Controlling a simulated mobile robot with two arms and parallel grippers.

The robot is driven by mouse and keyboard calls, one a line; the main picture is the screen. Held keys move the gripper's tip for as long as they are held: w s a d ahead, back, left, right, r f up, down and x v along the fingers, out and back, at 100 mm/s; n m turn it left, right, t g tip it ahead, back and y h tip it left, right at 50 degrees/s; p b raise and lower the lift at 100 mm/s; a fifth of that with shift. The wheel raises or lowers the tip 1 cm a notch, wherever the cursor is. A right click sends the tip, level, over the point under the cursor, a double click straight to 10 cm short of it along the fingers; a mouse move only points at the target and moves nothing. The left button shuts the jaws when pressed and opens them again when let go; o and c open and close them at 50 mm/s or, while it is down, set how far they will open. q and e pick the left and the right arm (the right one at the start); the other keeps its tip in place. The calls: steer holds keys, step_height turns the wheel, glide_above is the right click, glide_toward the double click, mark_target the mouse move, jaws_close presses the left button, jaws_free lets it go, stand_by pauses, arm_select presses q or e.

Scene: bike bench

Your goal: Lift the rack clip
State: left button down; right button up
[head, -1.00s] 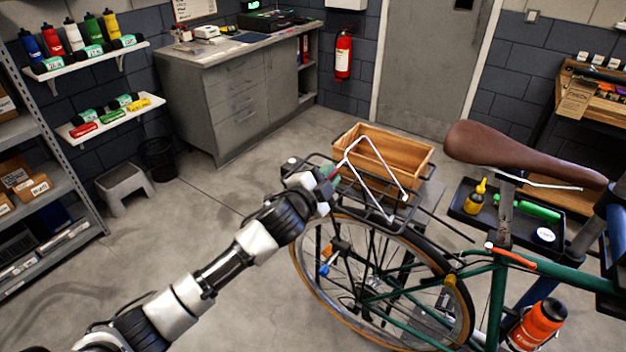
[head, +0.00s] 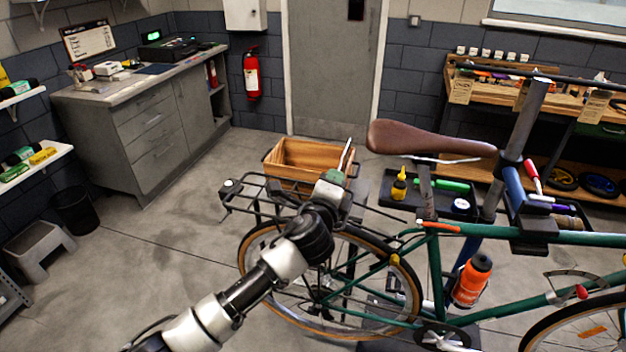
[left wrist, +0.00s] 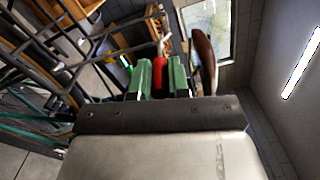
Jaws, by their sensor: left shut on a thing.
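The rack clip (head: 345,156) is a silver wire loop, raised steeply above the black rear rack (head: 262,205) and seen nearly edge-on in the head view. My left gripper (head: 334,180) is over the rack at the clip and hides part of both. In the left wrist view, the green fingers of my left gripper (left wrist: 161,78) are shut on the clip's red grip (left wrist: 159,70), with a bit of pale wire beyond it. The clip's lower end is hidden in the head view. My right gripper is not in view.
A wooden crate (head: 290,152) is just behind the rack. The brown saddle (head: 430,139) is close at the right. A black tray (head: 392,202) holds a yellow bottle (head: 399,184) and a green tool. Open floor lies to the left.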

arm_select(q)
steer(key=shift+s+d, duration=0.3)
steer(key=shift+d, duration=0.55)
steer(key=shift+f, duration=0.1)
steer(key=c, duration=1.1)
jaws_free()
steer(key=shift+d, duration=0.2)
steer(key=shift+a, duration=0.1)
steer(key=b+v, duration=0.2)
steer(key=v, duration=0.9)
